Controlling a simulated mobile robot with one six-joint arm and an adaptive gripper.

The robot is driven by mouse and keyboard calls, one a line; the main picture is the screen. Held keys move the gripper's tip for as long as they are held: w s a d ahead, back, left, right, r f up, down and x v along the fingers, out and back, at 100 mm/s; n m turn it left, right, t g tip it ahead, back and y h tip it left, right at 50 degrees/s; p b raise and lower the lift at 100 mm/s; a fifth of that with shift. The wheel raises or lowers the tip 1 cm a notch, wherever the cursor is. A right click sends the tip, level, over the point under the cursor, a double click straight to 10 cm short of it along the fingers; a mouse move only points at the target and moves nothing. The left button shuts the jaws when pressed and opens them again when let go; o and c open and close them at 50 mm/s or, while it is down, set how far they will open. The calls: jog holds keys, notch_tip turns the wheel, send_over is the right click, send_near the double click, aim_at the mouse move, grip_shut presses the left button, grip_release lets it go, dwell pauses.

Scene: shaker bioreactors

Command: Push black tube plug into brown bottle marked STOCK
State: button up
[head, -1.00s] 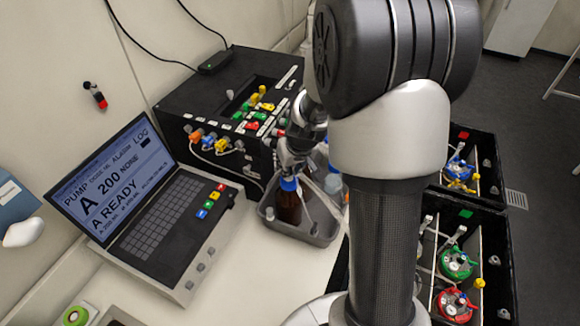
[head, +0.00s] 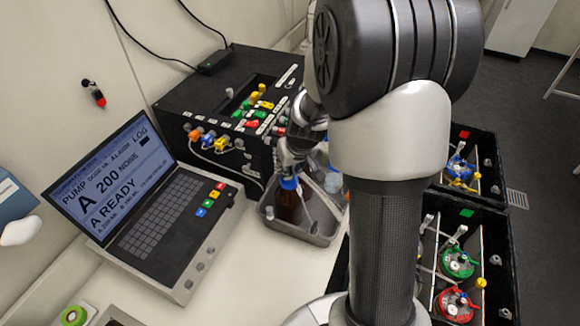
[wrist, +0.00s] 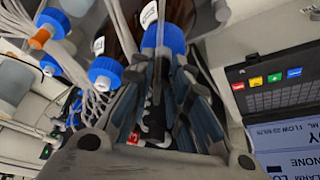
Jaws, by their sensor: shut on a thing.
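A brown bottle (head: 289,207) with a blue cap (head: 289,184) stands in a grey tray. In the wrist view the blue cap (wrist: 165,42) lies just beyond my fingertips, with the brown glass (wrist: 181,12) and part of a white label (wrist: 149,15) behind it. I cannot read the label. My gripper (wrist: 163,68) points at the cap and is shut on a thin dark piece, seemingly the black tube plug (wrist: 157,84), mostly hidden between the fingers. In the head view my gripper (head: 291,160) is right above the cap. Whether the plug touches the cap's opening cannot be told.
The grey tray (head: 303,236) also holds a clear bottle. A black pump box (head: 190,108) with coloured connectors stands behind, and a laptop-like console (head: 165,215) at left. Other blue-capped bottles (wrist: 106,73) and loose tubes crowd the wrist view's left. Black crates stand at right.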

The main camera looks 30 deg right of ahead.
jog(key=shift+f, duration=0.15)
jog(key=o, duration=0.8)
jog(key=shift+s+r, duration=0.1)
jog(key=shift+r, duration=0.45)
jog(key=v, duration=1.1)
jog(key=shift+s, duration=0.15)
jog(key=shift+f, duration=0.1)
